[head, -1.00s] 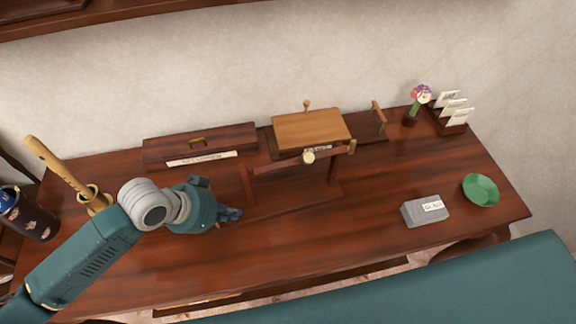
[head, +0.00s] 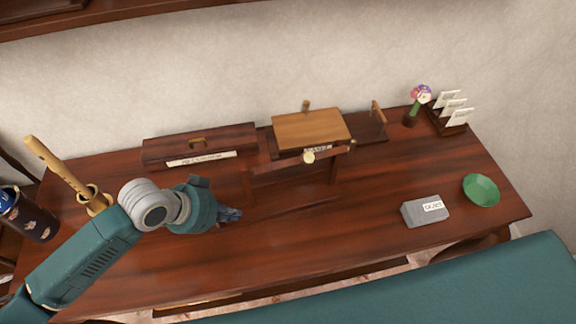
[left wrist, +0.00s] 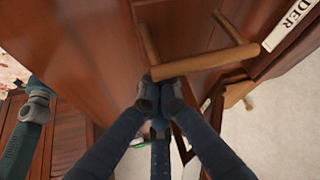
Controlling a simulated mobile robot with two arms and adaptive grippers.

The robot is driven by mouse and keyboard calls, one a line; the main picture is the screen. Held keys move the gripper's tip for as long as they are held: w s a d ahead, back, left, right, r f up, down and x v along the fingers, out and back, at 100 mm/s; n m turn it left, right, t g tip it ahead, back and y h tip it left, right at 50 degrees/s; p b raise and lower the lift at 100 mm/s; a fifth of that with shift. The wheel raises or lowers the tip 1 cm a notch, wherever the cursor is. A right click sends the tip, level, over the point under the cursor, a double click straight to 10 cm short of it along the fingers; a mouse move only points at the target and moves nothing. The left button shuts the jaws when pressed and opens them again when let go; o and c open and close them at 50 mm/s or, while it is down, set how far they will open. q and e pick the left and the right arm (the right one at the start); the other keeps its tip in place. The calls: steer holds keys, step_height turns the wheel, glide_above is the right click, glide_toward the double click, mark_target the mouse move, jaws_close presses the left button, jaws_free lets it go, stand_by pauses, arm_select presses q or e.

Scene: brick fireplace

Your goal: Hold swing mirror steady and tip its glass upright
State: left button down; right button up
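A dark wooden stand, which I take to be the swing mirror (head: 248,186), is at the middle of the table, with two posts and a bar across the top. A pale round knob (head: 309,157) shows at that bar. I cannot make out the glass clearly. My left gripper (head: 234,214) is low over the table, just left of the stand's left post. In the left wrist view its fingertips (left wrist: 159,88) are close together at the end of a wooden bar (left wrist: 205,63). I cannot tell whether they grip it. My right gripper is not in view.
A long dark box (head: 225,143) with a label lies at the back left. A light wooden panel (head: 312,128) is behind the stand. A flower pot (head: 410,119), card rack (head: 452,126), grey block (head: 420,213) and green bowl (head: 481,189) are right. The front table is clear.

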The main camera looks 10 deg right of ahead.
arm_select(q)
steer(key=shift+f+b, duration=0.35)
steer(key=shift+f, duration=0.55)
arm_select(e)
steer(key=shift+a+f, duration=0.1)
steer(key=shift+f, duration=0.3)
